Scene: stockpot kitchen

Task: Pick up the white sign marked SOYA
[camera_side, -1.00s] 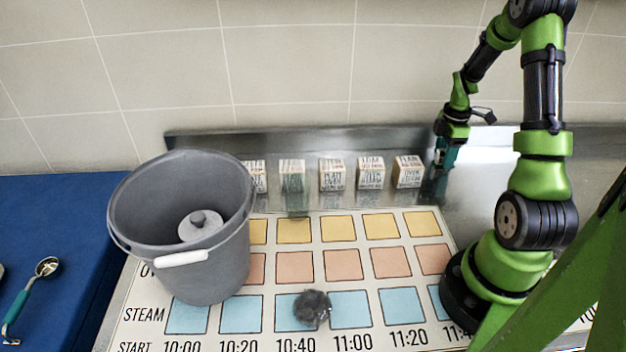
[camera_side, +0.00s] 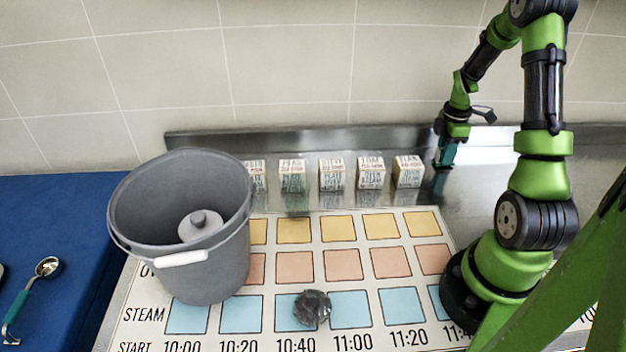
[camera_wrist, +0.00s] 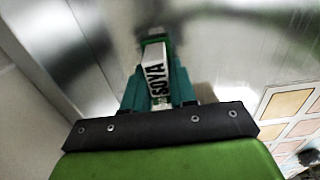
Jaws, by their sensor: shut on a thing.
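The white sign marked SOYA (camera_wrist: 154,62) is between the teal fingers of my gripper (camera_wrist: 155,85) in the wrist view, its black letters facing the camera. My gripper is shut on it. In the side view my gripper (camera_side: 443,160) hangs over the steel counter, just right of the row of lettered blocks. The sign cannot be made out there.
Several lettered wooden blocks (camera_side: 331,174) stand in a row along the steel backsplash. A grey bucket (camera_side: 190,262) with a lidded thing inside stands on the printed chart (camera_side: 270,275) at left. A dark crumpled lump (camera_side: 312,308) lies on the chart. A ladle (camera_side: 30,290) lies on the blue surface.

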